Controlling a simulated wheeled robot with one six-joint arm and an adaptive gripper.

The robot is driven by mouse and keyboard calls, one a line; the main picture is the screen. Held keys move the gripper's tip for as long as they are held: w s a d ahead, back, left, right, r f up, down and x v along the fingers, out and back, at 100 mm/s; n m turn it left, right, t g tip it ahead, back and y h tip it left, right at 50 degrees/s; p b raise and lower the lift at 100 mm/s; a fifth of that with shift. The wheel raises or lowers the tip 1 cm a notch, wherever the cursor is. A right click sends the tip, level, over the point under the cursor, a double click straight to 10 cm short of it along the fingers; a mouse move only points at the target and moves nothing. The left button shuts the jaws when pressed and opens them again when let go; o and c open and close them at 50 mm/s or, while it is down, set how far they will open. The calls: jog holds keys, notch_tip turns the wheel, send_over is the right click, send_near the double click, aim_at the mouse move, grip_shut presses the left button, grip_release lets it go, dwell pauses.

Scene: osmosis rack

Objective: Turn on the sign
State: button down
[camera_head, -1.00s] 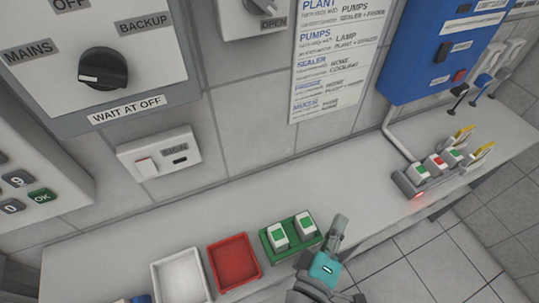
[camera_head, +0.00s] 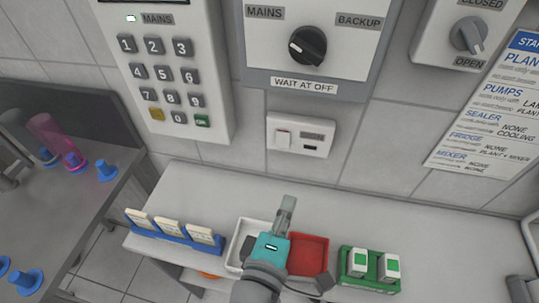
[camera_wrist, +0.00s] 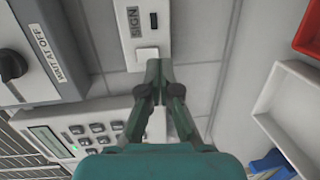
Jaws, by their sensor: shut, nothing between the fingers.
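The sign switch (camera_head: 300,135) is a white wall plate with a white rocker (camera_head: 283,139) at its left and a small dark window at its right. It sits above the counter, below the big rotary dial. The plate also shows at the top of the wrist view (camera_wrist: 134,31), marked SIGN, with the rocker (camera_wrist: 147,54) at its lower end. My gripper (camera_head: 289,201) is shut and empty, over the trays and below the switch in the head view. In the wrist view my fingertips (camera_wrist: 157,64) appear just below the rocker; contact cannot be told.
A white tray (camera_head: 237,245), a red tray (camera_head: 317,257) and a green holder (camera_head: 370,279) stand on the counter. A blue rack (camera_head: 174,237) is at the left. A keypad panel (camera_head: 180,75) and a rotary dial (camera_head: 307,46) are on the wall. The counter's back strip is clear.

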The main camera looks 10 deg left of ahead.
aim_at(281, 146)
jog(key=shift+n+y, duration=0.7)
jog(key=shift+y, duration=0.2)
jog(key=a, duration=0.1)
jog(key=a+r, duration=0.1)
jog(key=a, duration=0.2)
jog(key=shift+s+r, duration=0.2)
jog(key=shift+s, duration=0.1)
jog(key=shift+a, duration=0.1)
jog(key=shift+w, duration=0.15)
jog(key=w, duration=0.4)
jog(key=w+f, duration=0.1)
jog(key=w, duration=0.8)
jog(key=shift+w+d+f, duration=0.25)
jog(key=shift+w+f, duration=0.1)
jog(key=shift+w+f, duration=0.15)
jog(key=shift+w, duration=0.15)
jog(key=s+r, duration=0.1)
jog(key=s, duration=1.1)
jog(key=shift+a+r, duration=0.15)
jog(key=shift+r, duration=0.1)
